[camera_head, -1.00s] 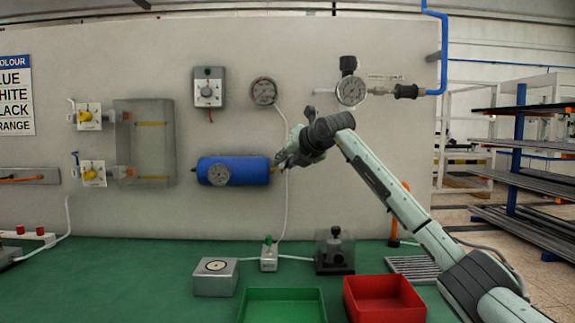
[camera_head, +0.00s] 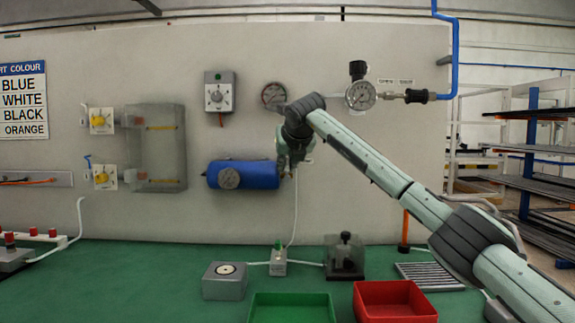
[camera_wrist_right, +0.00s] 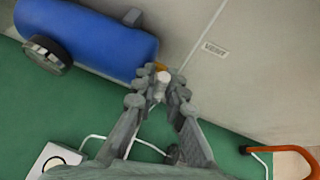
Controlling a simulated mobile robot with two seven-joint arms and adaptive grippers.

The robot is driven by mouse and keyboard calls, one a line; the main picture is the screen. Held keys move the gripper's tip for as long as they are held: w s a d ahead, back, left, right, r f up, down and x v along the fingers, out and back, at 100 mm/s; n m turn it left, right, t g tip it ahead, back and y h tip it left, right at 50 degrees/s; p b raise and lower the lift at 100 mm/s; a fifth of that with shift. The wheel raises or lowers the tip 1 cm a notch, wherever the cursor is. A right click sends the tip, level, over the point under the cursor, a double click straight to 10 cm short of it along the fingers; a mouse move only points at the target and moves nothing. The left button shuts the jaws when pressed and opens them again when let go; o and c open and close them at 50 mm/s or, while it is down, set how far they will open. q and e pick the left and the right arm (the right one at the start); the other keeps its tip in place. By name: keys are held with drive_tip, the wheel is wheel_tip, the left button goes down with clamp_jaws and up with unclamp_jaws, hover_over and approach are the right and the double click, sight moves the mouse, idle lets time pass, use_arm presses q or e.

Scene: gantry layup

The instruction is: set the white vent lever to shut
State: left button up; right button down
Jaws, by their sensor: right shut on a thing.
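A white lever (camera_wrist_right: 162,83) sits by the brass fitting at the right end of the blue tank (camera_head: 245,174) in the right wrist view. My right gripper (camera_wrist_right: 162,88) is shut on it, with a finger on each side of its white end. In the head view my right gripper (camera_head: 287,163) is at the tank's right end and hides the lever and fitting. The lever's angle is hard to tell. A small label (camera_wrist_right: 215,48) is on the wall beside it, too blurred to read. My left gripper is not in view.
A round gauge (camera_head: 273,95) is above the gripper and another gauge (camera_head: 360,96) is to its right. Below on the green bench stand a grey box (camera_head: 224,288), a green tray (camera_head: 291,297) and a red tray (camera_head: 394,290). A white hose (camera_head: 295,215) hangs below the gripper.

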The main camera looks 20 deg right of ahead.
drive_tip(key=c, duration=1.6)
unclamp_jaws()
drive_tip(key=shift+o, duration=0.2)
drive_tip(key=v, duration=0.8)
drive_tip(key=shift+d, duration=0.1)
